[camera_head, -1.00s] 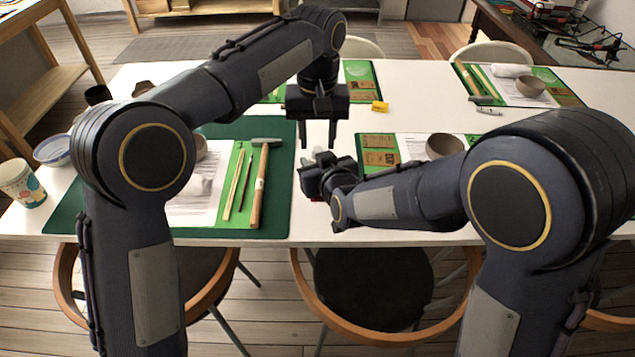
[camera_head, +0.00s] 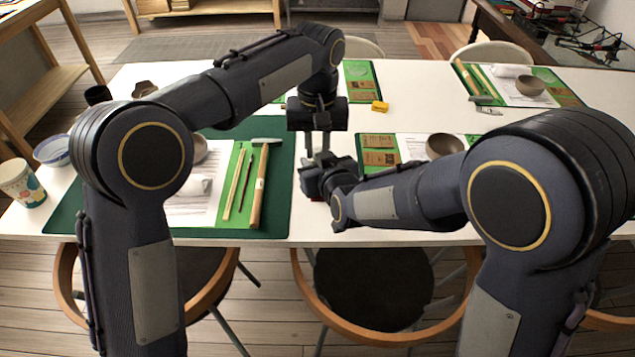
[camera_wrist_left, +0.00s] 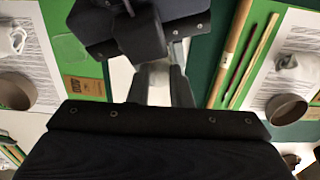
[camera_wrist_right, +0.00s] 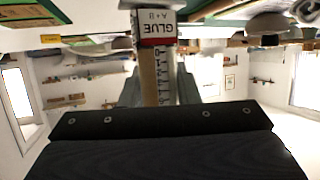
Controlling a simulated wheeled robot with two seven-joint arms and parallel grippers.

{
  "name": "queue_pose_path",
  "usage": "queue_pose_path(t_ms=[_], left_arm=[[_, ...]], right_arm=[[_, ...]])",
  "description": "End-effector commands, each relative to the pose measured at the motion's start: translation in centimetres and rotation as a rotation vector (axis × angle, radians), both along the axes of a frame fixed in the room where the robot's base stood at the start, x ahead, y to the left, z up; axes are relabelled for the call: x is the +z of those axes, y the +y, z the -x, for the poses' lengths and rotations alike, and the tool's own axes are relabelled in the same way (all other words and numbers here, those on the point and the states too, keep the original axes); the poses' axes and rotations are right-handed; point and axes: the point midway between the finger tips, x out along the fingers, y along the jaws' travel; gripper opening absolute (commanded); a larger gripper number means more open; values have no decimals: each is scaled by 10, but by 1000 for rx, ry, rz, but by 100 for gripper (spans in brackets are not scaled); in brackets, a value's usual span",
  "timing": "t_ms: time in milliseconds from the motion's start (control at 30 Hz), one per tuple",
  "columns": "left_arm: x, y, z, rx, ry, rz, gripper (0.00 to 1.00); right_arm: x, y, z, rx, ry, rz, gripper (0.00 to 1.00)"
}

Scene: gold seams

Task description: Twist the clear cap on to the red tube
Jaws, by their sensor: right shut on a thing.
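The red tube (camera_wrist_right: 158,28) is upright-looking, with a white "GLUE" label, a red band and a measuring scale in the right wrist view. My right gripper (camera_wrist_right: 159,75) is shut on it, one finger on each side. In the head view my right gripper (camera_head: 322,178) is low over the table and hides the tube. My left gripper (camera_head: 318,150) points down just above it, its two fingers apart. In the left wrist view a small pale part shows between my left fingers (camera_wrist_left: 158,78), close to my right gripper. I cannot clearly make out the clear cap.
A green mat (camera_head: 275,215) with a hammer (camera_head: 259,185) and thin sticks (camera_head: 238,186) lies left of the grippers. Another green mat with a brown bowl (camera_head: 443,146) lies to the right. A yellow box (camera_head: 379,106) stands behind. White table (camera_head: 420,90) is free beyond.

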Motion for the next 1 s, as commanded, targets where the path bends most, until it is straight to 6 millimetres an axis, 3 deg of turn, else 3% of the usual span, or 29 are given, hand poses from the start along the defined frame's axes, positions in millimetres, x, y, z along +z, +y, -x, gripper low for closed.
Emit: queue_pose_path(t_ms=[233, 500, 800, 833, 1000], left_arm=[[0, 0, 0, -42, 0, 1, 0], [0, -1, 0, -392, -1, 1, 0], [0, -1, 0, -418, -1, 1, 0], [0, -1, 0, -418, -1, 1, 21], [0, -1, 1, -418, -1, 2, 39]], right_arm=[[0, 0, 0, 1, 0, 1, 0], [0, 1, 0, 2, -1, 1, 0], [0, 1, 0, 3, 0, 1, 0], [0, 1, 0, 3, 0, 1, 0], [0, 1, 0, 3, 0, 1, 0]])
